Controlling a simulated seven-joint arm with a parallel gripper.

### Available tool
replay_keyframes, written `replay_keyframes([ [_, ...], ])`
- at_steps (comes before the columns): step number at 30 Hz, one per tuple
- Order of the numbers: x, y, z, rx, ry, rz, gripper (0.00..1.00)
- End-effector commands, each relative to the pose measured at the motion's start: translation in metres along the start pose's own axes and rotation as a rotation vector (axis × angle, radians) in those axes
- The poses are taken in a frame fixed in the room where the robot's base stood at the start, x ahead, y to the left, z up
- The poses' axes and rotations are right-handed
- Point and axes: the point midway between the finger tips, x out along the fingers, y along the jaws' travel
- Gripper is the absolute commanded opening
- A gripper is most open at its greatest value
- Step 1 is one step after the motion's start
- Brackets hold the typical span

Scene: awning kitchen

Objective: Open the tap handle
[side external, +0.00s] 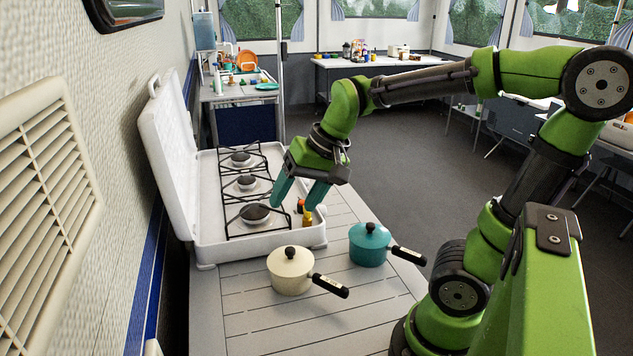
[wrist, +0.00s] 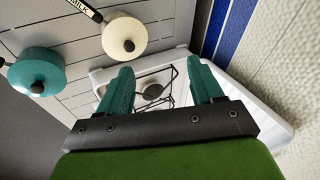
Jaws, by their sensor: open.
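My gripper (side external: 291,206) points down over the near right part of the white camping stove (side external: 262,248). Its two teal fingers are spread apart with nothing between them; they also show in the wrist view (wrist: 162,76). Small orange and yellow parts (side external: 307,219) show at the stove's right side, close to the right fingertip. I cannot tell whether one of them is the tap handle, or whether the finger touches it. The wrist view shows a burner (wrist: 152,92) beyond the fingers but no clear tap handle.
A cream pot (side external: 290,275) and a teal pot (side external: 369,246) stand on the slatted table (side external: 245,310) near the stove, handles pointing right. The stove's raised lid (side external: 167,150) stands on the left by the wall. Black grates cover the burners. The table's front is clear.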

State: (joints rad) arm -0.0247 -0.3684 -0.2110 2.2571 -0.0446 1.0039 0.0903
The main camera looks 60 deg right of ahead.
Motion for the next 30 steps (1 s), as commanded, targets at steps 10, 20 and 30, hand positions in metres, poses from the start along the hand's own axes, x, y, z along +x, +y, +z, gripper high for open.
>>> replay_keyframes([
  [10, 0.018, 0.073, -0.140, 0.906, -0.016, 0.346, 0.66],
  [20, -0.016, 0.086, -0.190, 1.595, 0.170, 0.493, 0.66],
  [30, 0.013, 0.096, -0.177, 1.666, 0.162, 0.506, 0.66],
])
